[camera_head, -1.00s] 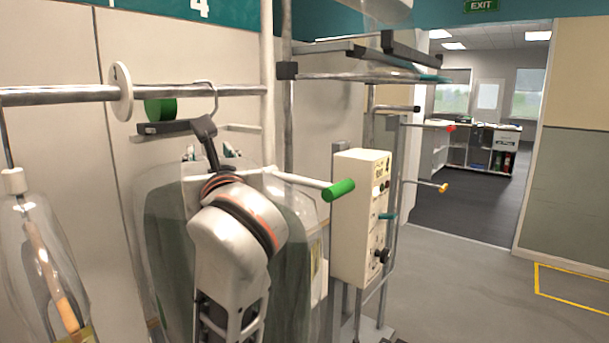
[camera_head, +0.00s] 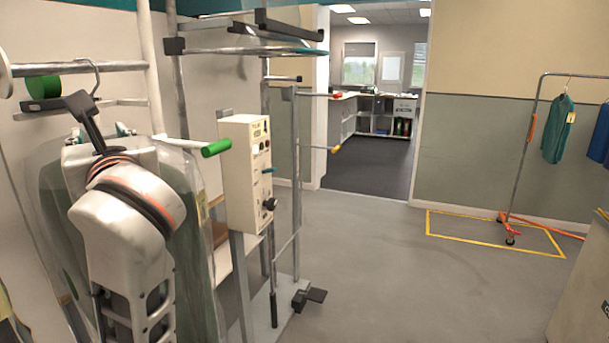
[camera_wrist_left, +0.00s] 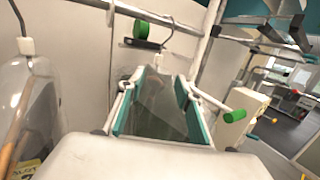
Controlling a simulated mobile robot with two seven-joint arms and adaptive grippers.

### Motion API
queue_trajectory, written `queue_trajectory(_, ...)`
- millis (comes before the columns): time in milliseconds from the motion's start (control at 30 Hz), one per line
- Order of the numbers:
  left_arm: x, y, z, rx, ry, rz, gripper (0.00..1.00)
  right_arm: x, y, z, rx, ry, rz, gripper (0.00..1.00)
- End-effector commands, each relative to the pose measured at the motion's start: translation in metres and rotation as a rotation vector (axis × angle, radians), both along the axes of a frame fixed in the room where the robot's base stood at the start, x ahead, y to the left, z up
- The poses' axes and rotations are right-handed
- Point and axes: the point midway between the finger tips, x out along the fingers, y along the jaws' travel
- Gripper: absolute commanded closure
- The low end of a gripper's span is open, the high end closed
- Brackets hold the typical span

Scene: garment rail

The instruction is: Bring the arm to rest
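My left arm (camera_head: 122,220) comes up from the bottom left of the head view. My left gripper (camera_wrist_left: 158,98) shows in the wrist view with its teal-padded fingers spread wide. A clear-bagged dark green garment (camera_head: 195,250) hangs from a hook on the rail (camera_head: 125,67). It stands beyond the open fingers in the wrist view, and I see no finger closed on it; the exact gap is hard to tell. The arm hides much of the bag in the head view. My right gripper is in neither view.
A cream control box (camera_head: 247,172) on a grey frame stands right of the bag, beside a green-tipped bar (camera_head: 214,148). Another bagged item (camera_wrist_left: 32,110) hangs at left in the wrist view. Open floor (camera_head: 365,260) leads to a doorway; a garment rack (camera_head: 525,150) stands right.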

Motion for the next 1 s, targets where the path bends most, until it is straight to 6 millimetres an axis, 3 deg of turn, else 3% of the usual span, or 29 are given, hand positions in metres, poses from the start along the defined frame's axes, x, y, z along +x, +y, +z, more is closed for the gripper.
queue_trajectory(67,0.0,0.002,-0.002,0.005,0.003,0.008,0.65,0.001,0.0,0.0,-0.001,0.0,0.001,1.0)
queue_trajectory(300,-0.022,0.045,-0.032,0.278,0.088,0.302,0.65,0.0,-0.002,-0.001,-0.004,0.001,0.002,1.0)
queue_trajectory(500,-0.041,0.048,-0.051,0.66,0.193,0.529,0.65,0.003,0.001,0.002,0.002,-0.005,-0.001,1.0)
queue_trajectory(633,-0.041,0.017,-0.076,1.053,0.294,0.636,0.65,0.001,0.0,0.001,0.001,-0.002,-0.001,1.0)
queue_trajectory(733,-0.031,-0.022,-0.113,1.393,0.375,0.653,0.65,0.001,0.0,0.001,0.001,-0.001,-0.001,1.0)
queue_trajectory(867,-0.015,-0.074,-0.184,1.809,0.463,0.591,0.65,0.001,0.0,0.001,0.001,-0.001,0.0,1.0)
queue_trajectory(1000,-0.01,-0.113,-0.272,2.169,0.532,0.464,0.65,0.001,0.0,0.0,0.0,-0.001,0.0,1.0)
